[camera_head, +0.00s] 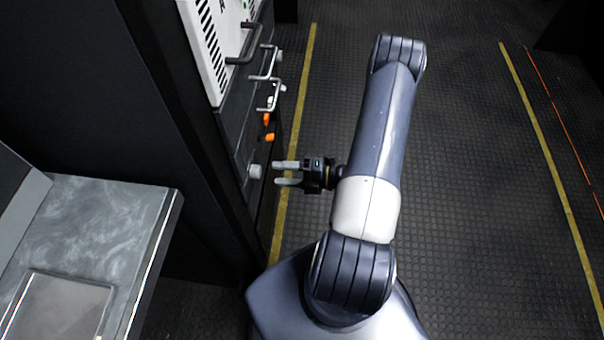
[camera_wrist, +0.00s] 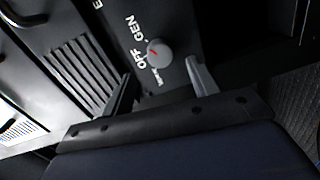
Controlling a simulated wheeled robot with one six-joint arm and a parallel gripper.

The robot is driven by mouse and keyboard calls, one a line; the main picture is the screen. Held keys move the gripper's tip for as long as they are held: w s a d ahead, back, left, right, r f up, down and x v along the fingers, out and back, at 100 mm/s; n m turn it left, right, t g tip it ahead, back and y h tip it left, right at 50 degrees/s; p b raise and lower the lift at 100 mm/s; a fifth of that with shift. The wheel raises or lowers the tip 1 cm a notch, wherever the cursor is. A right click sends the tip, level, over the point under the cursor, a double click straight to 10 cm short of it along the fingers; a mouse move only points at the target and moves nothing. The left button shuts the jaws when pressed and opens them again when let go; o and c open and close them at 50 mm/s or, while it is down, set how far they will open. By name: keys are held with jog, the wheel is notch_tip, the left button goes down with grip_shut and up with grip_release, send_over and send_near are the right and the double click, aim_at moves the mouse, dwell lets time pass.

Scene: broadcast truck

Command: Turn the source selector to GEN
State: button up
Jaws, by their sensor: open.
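The source selector (camera_wrist: 159,54) is a round light-grey knob with a red pointer mark, on a dark panel in the wrist view. White labels OFF and GEN are printed beside it, and another label is partly hidden by the knob. In the head view the selector (camera_head: 255,171) sticks out from the rack's face. My gripper (camera_head: 283,174) is open and points at the knob, with a small gap between them. In the wrist view the two fingers of my gripper (camera_wrist: 163,85) stand on either side below the knob, not touching it.
Orange knobs (camera_head: 268,137) and metal handles (camera_head: 265,62) stick out of the rack farther along. A grey worktop (camera_head: 90,215) stands at the lower left. The ribbed floor (camera_head: 460,200) to the right is clear. A vented panel (camera_wrist: 85,70) lies left of the selector.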

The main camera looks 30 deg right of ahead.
aim_at(260, 172)
jog(key=shift+v, duration=2.8)
jog(key=shift+a, duration=0.1)
jog(key=x, duration=1)
jog(key=shift+w+a, duration=0.25)
jog(key=shift+s+d, duration=0.1)
jog(key=shift+d, duration=0.05)
